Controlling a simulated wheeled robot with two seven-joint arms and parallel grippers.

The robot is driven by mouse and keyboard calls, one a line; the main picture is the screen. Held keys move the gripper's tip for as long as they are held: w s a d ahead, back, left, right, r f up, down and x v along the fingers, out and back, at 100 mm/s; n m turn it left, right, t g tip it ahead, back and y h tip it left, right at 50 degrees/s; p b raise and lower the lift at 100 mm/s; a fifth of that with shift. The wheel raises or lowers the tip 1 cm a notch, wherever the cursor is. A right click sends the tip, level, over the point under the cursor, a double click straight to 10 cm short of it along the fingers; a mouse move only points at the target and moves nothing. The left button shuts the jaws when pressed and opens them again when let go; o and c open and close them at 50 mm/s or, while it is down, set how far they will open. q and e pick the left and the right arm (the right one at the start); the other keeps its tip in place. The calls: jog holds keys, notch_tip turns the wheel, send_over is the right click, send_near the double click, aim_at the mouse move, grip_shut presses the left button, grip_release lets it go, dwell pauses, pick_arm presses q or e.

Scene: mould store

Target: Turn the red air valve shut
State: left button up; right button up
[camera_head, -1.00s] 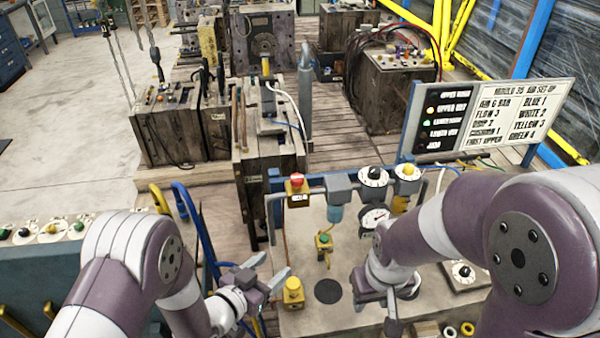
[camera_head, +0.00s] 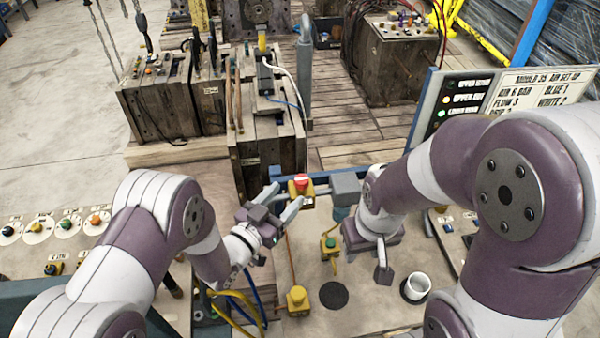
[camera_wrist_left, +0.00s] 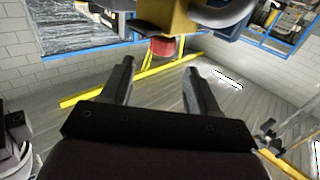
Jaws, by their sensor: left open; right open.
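The red air valve (camera_head: 301,182) is a red knob on a yellow body, on the blue pipe at the back of the bench. In the left wrist view the red knob (camera_wrist_left: 162,46) shows just beyond the fingertips, under its yellow body (camera_wrist_left: 190,18). My left gripper (camera_head: 280,200) is open and empty, just left of and near the valve; the knob is not between its fingers. The left gripper's fingers (camera_wrist_left: 159,68) are spread in the left wrist view. My right gripper (camera_head: 383,272) points down over the bench, open, with its fingers overlapping in view.
A small yellow-green valve (camera_head: 328,246) and a yellow block (camera_head: 298,300) stand on the bench. A white cup (camera_head: 416,286) stands to the right. The sign board (camera_head: 500,98) is behind my right arm. Blue and yellow hoses (camera_head: 240,306) run below my left gripper.

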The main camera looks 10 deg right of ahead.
aim_at(301, 179)
pick_arm(q)
jog(key=p+x, duration=0.1)
jog(key=x, duration=0.5)
jog(key=shift+w+f, duration=0.15)
jog(key=shift+w+d+p, duration=0.25)
jog(key=shift+w+p, duration=0.05)
jog(key=shift+w+d, duration=0.1)
jog(key=shift+d, duration=0.1)
pick_arm(e)
notch_tip(301, 179, up, 2)
jog(key=shift+w+d+r, duration=0.1)
jog(key=shift+w, duration=0.05)
pick_arm(q)
jog(key=shift+w, duration=0.1)
pick_arm(e)
jog(key=shift+w, duration=0.1)
pick_arm(q)
jog(key=shift+d+f, duration=0.1)
jog(key=c, duration=0.9)
pick_arm(e)
jog(key=shift+d, duration=0.1)
